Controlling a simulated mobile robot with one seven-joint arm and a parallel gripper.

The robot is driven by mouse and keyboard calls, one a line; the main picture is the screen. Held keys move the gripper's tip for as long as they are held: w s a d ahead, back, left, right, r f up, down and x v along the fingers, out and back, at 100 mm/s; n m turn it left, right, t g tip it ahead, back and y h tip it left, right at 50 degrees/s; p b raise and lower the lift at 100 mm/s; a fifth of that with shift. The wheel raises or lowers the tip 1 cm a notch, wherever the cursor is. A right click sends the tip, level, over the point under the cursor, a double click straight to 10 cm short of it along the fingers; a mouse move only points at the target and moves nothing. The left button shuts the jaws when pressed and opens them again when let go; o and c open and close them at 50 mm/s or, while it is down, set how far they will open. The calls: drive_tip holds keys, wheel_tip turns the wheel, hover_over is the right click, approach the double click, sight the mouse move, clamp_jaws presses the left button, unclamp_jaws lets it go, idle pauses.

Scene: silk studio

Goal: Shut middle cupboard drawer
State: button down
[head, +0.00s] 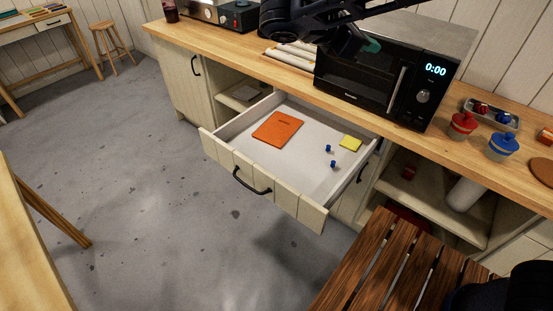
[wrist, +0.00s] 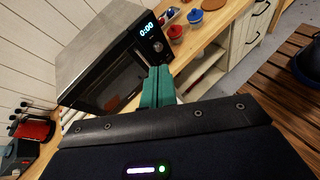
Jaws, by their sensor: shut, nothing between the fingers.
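The middle cupboard drawer (head: 225,157) is pulled far out from under the counter in the head view. It has a pale plank front with a black bar handle (head: 250,182). Inside lie an orange notebook (head: 278,129), a yellow pad (head: 350,143) and two small blue objects (head: 331,156). My gripper (head: 368,44) is above the counter in front of the microwave (head: 368,82), well apart from the drawer. Its green fingers show in the wrist view (wrist: 158,85), shut together and empty. The drawer does not show clearly in the wrist view.
A wooden slatted seat or table (head: 375,262) stands close to the drawer's right front corner. Red (head: 462,125) and blue (head: 502,146) lidded pots are on the counter (head: 240,50). The grey floor (head: 150,190) in front of the drawer is clear.

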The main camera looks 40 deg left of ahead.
drive_tip(key=s+a+f+n+t+y, duration=0.1)
drive_tip(key=s+a+n+t+y, duration=0.2)
drive_tip(key=s, duration=0.7)
drive_tip(key=s+a+f+n+t+y, duration=0.15)
drive_tip(key=s+a, duration=0.25)
drive_tip(key=s, duration=0.6)
drive_tip(key=s+a+f+n+t+y, duration=0.15)
drive_tip(key=s+a+n, duration=0.25)
drive_tip(key=s, duration=0.7)
approach(282, 198)
drive_tip(key=shift+m, duration=0.25)
drive_tip(key=w, duration=0.7)
drive_tip(key=shift+f, duration=0.1)
